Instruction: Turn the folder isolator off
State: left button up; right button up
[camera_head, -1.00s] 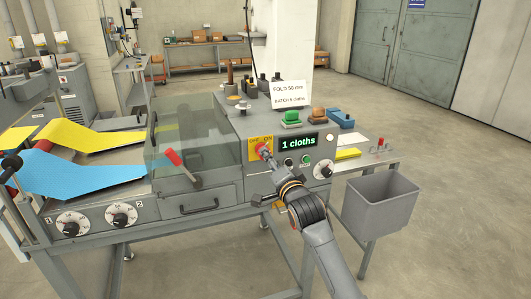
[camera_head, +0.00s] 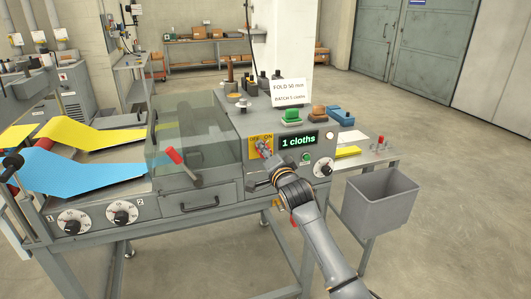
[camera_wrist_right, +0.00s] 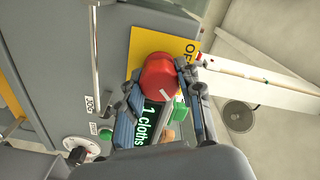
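The folder isolator is a red rotary knob (camera_wrist_right: 160,76) on a yellow plate (camera_wrist_right: 142,45), on the front of the grey machine. The plate also shows in the head view (camera_head: 254,142), lettered OFF and ON. My right gripper (camera_head: 266,154) is at the knob in the head view and covers much of it. In the right wrist view, its two fingers (camera_wrist_right: 158,82) lie on either side of the knob and appear closed on it. My left gripper is not in view.
The display (camera_head: 298,141) right of the isolator reads "1 cloths". A green button (camera_head: 306,157) and a dial (camera_head: 323,167) are beside my arm. A clear guard (camera_head: 190,130) with a red handle stands left. A grey bin (camera_head: 381,205) is at the right.

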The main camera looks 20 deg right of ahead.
jog(key=shift+c, duration=0.9)
jog(key=shift+n, duration=0.3)
jog(key=n+p, duration=0.1)
jog(key=n, duration=0.1)
jog(key=shift+n, duration=0.4)
jog(key=n+p, duration=0.2)
jog(key=n, duration=0.3)
jog(key=n+p, duration=0.1)
jog(key=n, duration=0.4)
jog(key=shift+n, duration=2.3)
